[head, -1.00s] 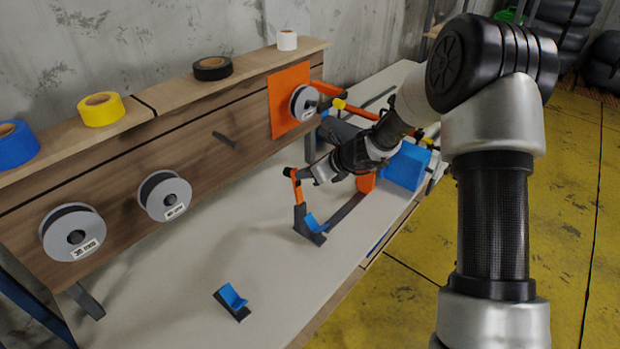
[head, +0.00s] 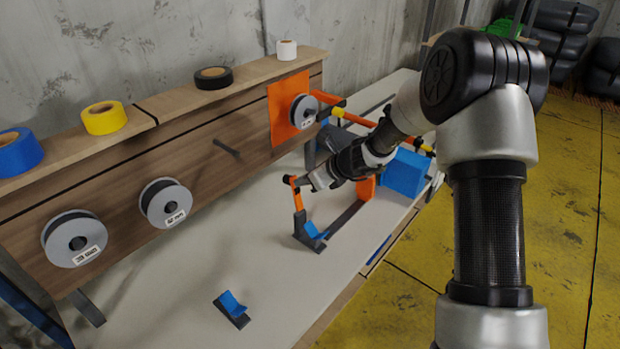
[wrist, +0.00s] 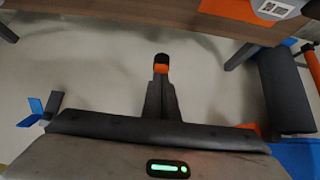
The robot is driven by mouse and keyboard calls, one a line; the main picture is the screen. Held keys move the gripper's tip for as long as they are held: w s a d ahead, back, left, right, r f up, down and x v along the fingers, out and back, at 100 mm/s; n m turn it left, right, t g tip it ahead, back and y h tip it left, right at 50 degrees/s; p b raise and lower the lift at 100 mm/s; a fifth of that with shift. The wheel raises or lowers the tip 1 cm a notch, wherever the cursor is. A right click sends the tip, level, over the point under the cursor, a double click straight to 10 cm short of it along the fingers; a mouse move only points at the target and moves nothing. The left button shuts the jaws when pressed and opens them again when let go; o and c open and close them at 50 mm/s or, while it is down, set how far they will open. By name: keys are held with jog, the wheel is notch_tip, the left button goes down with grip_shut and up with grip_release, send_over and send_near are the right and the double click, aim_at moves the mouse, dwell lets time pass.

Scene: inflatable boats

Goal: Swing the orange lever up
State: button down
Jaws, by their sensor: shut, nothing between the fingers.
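The orange lever (head: 297,199) with a black knob stands nearly upright on a dark base with a blue cradle, on the grey-white bench. Its black-and-orange top (wrist: 161,65) shows in the wrist view just beyond my fingertips. My gripper (head: 308,184) is shut and empty, right beside the lever's upper part on its right side. The closed fingers (wrist: 161,88) point at the lever top in the wrist view and hide the lever's lower part. I cannot tell whether they touch it.
A small blue cradle (head: 231,307) sits at the bench front. Behind is a wooden panel (head: 215,135) with tape spools. A blue block (head: 404,174) and orange frame parts are to the right, near my arm. The bench left of the lever is clear.

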jog(key=shift+w+a+r, duration=0.1)
jog(key=shift+a+r, duration=0.15)
jog(key=shift+r, duration=0.3)
jog(key=shift+w+a+r, duration=0.1)
jog(key=shift+a+r, duration=0.1)
jog(key=shift+r, duration=0.3)
jog(key=d+f+v, duration=0.1)
jog(key=v, duration=1.5)
jog(key=shift+s+d, duration=0.3)
jog(key=shift+s, duration=0.25)
jog(key=s+r+n+g+h, duration=0.1)
jog(key=s+r+n, duration=0.4)
jog(key=s+n, duration=0.3)
jog(key=s+d+r+n+h, duration=0.2)
jog(key=s+d+n+h, duration=0.1)
jog(key=s+n, duration=0.5)
jog(key=s+d+r+n+h, duration=0.3)
jog(key=s+d+n, duration=0.2)
jog(key=s+n, duration=0.4)
jog(key=s, duration=0.3)
jog(key=shift+d+r+n+t+h, duration=0.2)
jog(key=shift+d+n+t+h, duration=0.1)
jog(key=shift+d, duration=0.1)
